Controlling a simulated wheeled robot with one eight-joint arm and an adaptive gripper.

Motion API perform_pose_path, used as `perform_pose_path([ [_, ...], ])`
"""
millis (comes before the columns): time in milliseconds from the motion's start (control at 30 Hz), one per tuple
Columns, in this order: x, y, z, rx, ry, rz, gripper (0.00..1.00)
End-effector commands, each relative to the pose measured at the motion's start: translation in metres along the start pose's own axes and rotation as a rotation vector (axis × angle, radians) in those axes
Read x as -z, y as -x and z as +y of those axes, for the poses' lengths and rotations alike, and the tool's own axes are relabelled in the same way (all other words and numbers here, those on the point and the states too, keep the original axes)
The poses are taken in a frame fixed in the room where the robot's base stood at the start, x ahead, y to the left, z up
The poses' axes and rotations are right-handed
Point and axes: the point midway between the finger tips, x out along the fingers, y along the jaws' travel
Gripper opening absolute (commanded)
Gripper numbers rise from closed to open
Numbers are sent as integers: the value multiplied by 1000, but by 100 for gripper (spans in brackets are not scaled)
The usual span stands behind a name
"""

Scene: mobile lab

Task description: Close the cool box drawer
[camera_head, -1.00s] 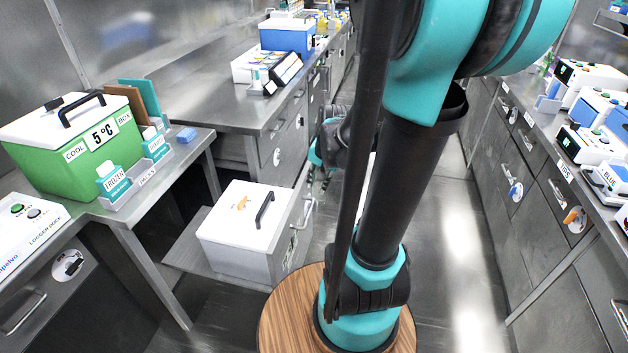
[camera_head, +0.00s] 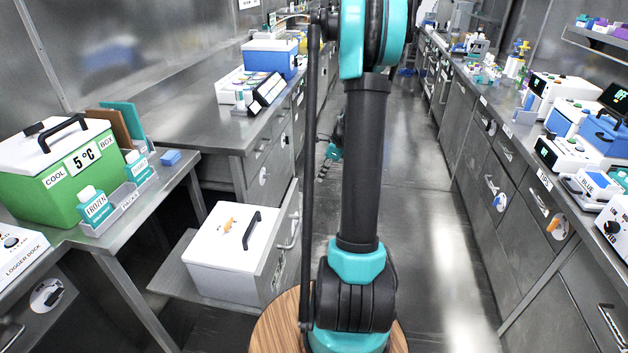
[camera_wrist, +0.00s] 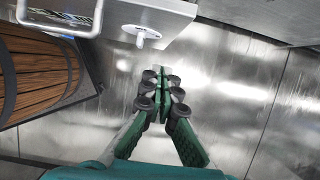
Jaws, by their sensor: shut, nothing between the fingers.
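An open drawer (camera_head: 168,277) juts out from the left bench in the head view. A white box (camera_head: 225,265) with an orange mark and a black lid handle sits in it. The drawer's grey front (camera_head: 276,268) has a bar handle (camera_head: 293,231) and faces right. A green cool box (camera_head: 45,190) with a white lid, marked 5 °C, stands on the left table. My gripper (camera_wrist: 164,76) is shut and empty over bare floor in the wrist view. A grey front with a handle (camera_wrist: 97,15) is at upper left there, apart from the fingers.
A metal rack (camera_head: 122,205) holds labelled packs beside the cool box. A blue box (camera_head: 270,58) stands on the far left bench. Closed drawers (camera_head: 495,190) line the right bench, with instruments on top. The aisle floor (camera_head: 425,225) between the benches is clear.

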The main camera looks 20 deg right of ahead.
Motion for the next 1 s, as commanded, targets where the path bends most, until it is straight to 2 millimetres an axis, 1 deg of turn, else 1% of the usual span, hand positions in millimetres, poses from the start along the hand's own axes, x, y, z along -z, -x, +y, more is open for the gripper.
perform_pose_path([
  [33,0,-9,0,0,2,0,0],
  [300,0,-61,0,-1,4,1,0],
  [467,0,-88,0,0,5,1,0],
  [500,-9,-89,1,0,7,0,0],
  [600,-22,-94,1,0,7,1,0],
  [700,-31,-97,1,-1,5,1,0],
  [833,-36,-100,1,0,5,1,0],
  [1000,-38,-100,1,0,3,1,0],
])
